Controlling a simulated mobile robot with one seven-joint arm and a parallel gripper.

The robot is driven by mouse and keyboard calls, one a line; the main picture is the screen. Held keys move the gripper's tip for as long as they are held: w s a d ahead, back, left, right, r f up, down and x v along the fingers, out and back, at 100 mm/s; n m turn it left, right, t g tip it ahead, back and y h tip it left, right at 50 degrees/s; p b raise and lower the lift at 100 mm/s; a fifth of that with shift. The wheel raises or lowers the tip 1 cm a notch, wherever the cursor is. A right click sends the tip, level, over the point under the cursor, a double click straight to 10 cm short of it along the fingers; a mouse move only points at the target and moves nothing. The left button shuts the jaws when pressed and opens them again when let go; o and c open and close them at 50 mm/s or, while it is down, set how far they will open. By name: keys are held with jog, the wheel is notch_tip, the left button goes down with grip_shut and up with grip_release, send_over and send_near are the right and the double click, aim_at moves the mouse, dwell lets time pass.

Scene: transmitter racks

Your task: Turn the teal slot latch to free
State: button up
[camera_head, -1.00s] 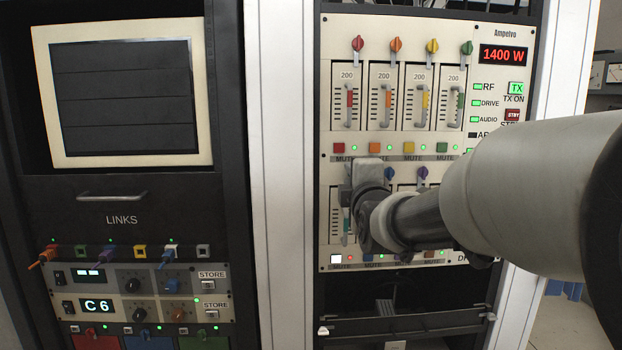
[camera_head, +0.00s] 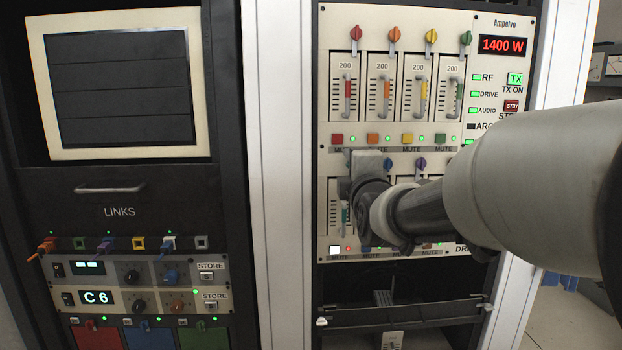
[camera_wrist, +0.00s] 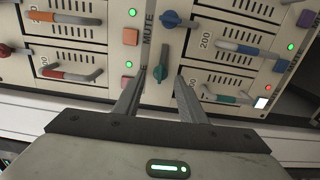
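The teal slot latch (camera_wrist: 161,70) shows in the wrist view between the two fingers of my gripper (camera_wrist: 160,84). Its bar seems to run up and down the picture, along the fingers. The fingers are apart, one on each side of it, with a narrow gap visible; contact cannot be told. In the camera_head view my gripper (camera_head: 366,166) is at the lower slot row, at the left, and hides the latch. The teal slider handle (camera_wrist: 235,99) of that slot shows to the right of the fingers in the wrist view.
A blue latch (camera_wrist: 171,19) sits just beyond the teal one. A red button (camera_wrist: 131,86) and an orange button (camera_wrist: 131,37) lie to the left. In the camera_head view, upper-row latches such as the red one (camera_head: 356,36) stand above. An open shelf (camera_head: 400,315) lies below the panel.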

jog(key=s, duration=1.6)
jog(key=shift+s, duration=0.4)
jog(key=s+f+m+g, duration=1.2)
jog(key=s+f+m, duration=0.4)
jog(key=f+m, duration=0.1)
notch_tip(320, 180, up, 19)
jog(key=m+p, duration=0.1)
jog(key=p, duration=1.9)
jog(key=shift+s+d, duration=0.3)
jog(key=shift+d, duration=0.15)
